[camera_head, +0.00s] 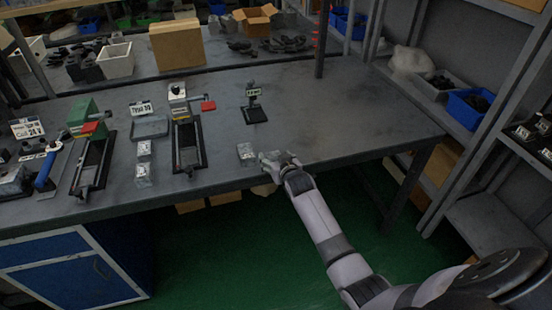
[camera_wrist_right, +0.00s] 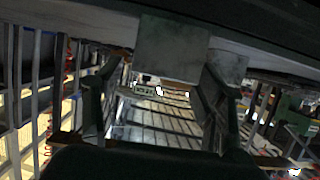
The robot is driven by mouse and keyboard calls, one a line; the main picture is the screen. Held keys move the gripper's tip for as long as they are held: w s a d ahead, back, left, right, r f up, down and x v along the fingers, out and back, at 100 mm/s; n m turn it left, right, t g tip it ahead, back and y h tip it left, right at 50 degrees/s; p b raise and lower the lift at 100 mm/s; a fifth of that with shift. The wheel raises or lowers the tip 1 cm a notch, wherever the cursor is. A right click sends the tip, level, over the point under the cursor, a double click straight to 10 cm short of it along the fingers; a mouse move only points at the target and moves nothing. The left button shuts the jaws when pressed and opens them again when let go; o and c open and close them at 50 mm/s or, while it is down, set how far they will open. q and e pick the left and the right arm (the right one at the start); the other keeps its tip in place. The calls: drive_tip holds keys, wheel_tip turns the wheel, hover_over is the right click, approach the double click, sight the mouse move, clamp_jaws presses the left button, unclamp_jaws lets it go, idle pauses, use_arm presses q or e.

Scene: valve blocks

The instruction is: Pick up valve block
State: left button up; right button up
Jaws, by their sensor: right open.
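A small grey valve block (camera_head: 246,153) stands near the front edge of the table, right of the middle fixture. My right gripper (camera_head: 268,160) is just right of it at table height, its fingers towards the block. In the right wrist view a grey block (camera_wrist_right: 172,45) shows ahead at the top, and the right gripper's two fingers (camera_wrist_right: 157,78) stand apart with a gap between them. I cannot tell whether a finger touches the block. Two more grey blocks, an upper one (camera_head: 144,149) and a lower one (camera_head: 143,173), stand further left. My left gripper is out of view.
A black clamp fixture (camera_head: 187,150) and a green-topped fixture (camera_head: 93,160) stand on the table to the left. A small sign stand (camera_head: 254,107) is behind the block. The table's right part (camera_head: 370,125) is clear. A shelf rack (camera_head: 480,130) stands at the right.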

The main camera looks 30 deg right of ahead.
drive_tip(key=shift+s, duration=0.1)
drive_tip(key=v, duration=1.2)
